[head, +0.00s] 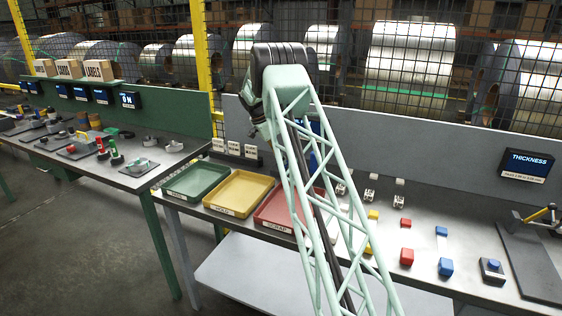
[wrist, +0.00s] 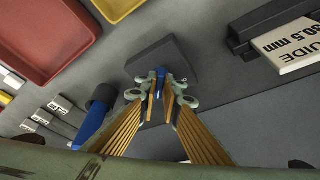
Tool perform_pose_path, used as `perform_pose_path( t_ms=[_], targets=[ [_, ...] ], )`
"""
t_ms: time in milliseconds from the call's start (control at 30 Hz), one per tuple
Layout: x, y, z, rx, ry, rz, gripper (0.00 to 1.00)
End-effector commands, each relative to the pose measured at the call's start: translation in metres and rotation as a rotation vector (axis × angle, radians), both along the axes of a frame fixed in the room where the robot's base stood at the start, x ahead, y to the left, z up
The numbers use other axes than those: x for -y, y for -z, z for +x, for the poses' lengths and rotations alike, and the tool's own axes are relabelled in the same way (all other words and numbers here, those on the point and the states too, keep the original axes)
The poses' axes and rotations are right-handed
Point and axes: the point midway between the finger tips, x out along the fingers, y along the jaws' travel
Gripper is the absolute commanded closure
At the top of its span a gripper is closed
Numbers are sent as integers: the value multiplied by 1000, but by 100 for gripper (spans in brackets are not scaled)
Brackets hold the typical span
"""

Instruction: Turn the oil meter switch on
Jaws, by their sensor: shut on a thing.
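My gripper (wrist: 160,90) is in the wrist view, with its two fingertips closed around a small upright blue piece (wrist: 160,74). The blue piece stands at a dark grey square base (wrist: 180,58) on the grey bench. It looks like a switch lever, but no label naming it as the oil meter switch is readable. The fingertips hide much of it, so its exact position cannot be told.
A red tray (wrist: 45,40) and a yellow tray (wrist: 115,8) lie nearby. A white guide block (wrist: 290,45) is at right. In the head view, a thickness display (head: 526,164) hangs on the back panel.

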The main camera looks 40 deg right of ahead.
Motion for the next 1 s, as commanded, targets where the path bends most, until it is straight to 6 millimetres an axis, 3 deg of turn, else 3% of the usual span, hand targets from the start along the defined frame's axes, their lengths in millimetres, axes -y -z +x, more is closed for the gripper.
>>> perform_pose_path(
  t_ms=[400,433,567,1000],
  targets=[
    [1,0,0,2,9,-1,100],
    [1,0,0,2,9,-1,91],
    [0,0,0,1,8,0,80],
    [-1,-3,1,1,7,0,80]
  ],
)
